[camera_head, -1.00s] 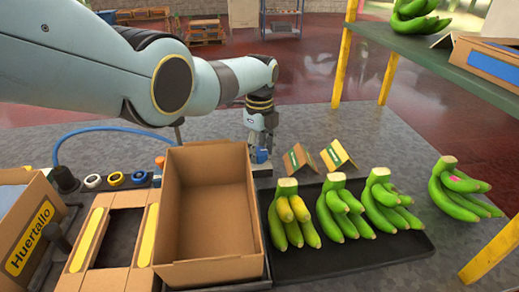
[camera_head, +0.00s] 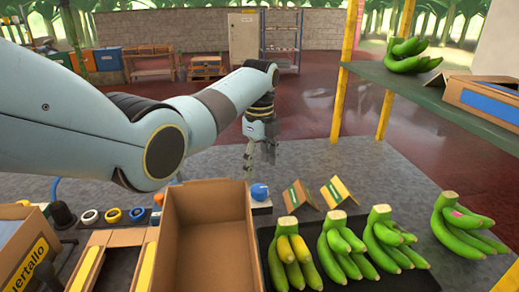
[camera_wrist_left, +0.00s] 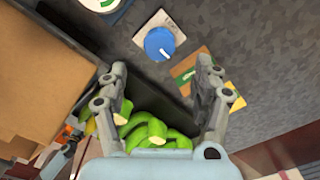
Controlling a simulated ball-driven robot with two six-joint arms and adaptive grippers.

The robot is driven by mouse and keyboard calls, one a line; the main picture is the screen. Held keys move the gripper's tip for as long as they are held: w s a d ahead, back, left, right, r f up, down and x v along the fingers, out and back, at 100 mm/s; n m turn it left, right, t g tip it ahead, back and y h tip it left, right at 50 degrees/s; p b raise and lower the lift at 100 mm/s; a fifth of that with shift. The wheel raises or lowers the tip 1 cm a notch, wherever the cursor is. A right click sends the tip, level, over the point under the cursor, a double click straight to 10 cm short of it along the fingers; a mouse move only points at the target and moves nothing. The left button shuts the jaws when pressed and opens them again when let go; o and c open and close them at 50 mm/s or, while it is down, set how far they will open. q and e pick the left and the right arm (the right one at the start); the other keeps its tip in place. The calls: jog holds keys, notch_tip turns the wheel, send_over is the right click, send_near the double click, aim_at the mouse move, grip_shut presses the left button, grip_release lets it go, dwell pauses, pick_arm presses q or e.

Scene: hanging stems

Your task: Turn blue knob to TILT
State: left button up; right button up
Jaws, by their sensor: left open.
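The blue knob (camera_head: 259,191) sits on a small pale plate on the grey table, just right of the cardboard box. It also shows in the left wrist view (camera_wrist_left: 160,44), round and blue with a white pointer line, beyond the fingertips. Any lettering on its plate is too small to read. My left gripper (camera_head: 260,160) is above and behind the knob, apart from it, fingers open and pointing down. In the left wrist view its two fingers (camera_wrist_left: 165,90) are spread with nothing between them at the tips. My right gripper is not in view.
An open cardboard box (camera_head: 207,266) stands left of the knob. Two folded cards (camera_head: 318,195) stand right of it. Banana bunches (camera_head: 343,246) lie on a black tray in front. A green shelf (camera_head: 440,105) is at the right.

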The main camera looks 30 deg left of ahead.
pick_arm(q)
jog(key=shift+r, duration=2.2)
